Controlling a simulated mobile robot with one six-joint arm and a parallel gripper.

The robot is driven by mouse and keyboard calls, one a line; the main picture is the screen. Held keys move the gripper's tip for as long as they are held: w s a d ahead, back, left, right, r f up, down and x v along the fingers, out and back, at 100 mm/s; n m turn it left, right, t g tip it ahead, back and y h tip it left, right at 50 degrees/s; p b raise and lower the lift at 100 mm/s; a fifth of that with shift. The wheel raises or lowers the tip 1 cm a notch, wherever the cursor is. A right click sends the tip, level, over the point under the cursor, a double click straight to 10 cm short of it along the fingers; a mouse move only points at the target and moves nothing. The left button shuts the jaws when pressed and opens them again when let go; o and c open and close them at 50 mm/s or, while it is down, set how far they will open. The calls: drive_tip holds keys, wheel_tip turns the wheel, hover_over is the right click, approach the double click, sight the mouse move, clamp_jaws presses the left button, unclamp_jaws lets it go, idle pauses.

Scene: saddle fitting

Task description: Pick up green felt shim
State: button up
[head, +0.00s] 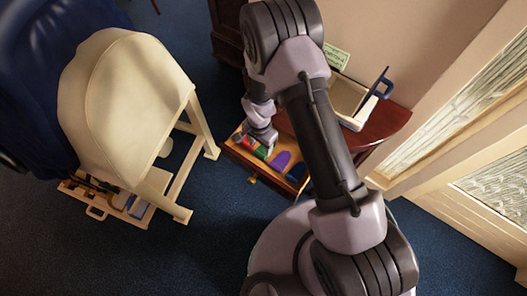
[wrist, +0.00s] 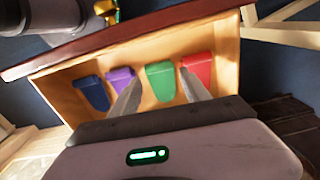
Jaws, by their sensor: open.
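The green felt shim (wrist: 160,82) lies flat in an open wooden drawer (wrist: 60,75), between a purple shim (wrist: 120,80) and a red shim (wrist: 198,75). In the head view, the green shim (head: 261,152) shows just below my gripper (head: 262,140). In the wrist view, my gripper (wrist: 160,76) is open and empty. Its two fingertips appear on either side of the green shim, the left one overlapping the purple shim's edge and the right one near the red shim. I cannot tell how far above the shim the fingertips are.
A blue shim (wrist: 94,93) lies at the drawer's left end in the wrist view. The drawer's walls surround the shims closely. In the head view, an open box (head: 350,98) stands on the reddish wooden tabletop (head: 392,122), and a cream saddle form (head: 120,105) stands on a wooden stand at left.

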sight(261, 153)
wheel_tip(261, 153, down, 5)
drive_tip(key=shift+d+r+b, duration=0.1)
drive_tip(key=shift+b, duration=0.9)
drive_tip(key=c, duration=1)
drive_tip(key=shift+o, duration=0.2)
drive_tip(key=shift+r, duration=0.1)
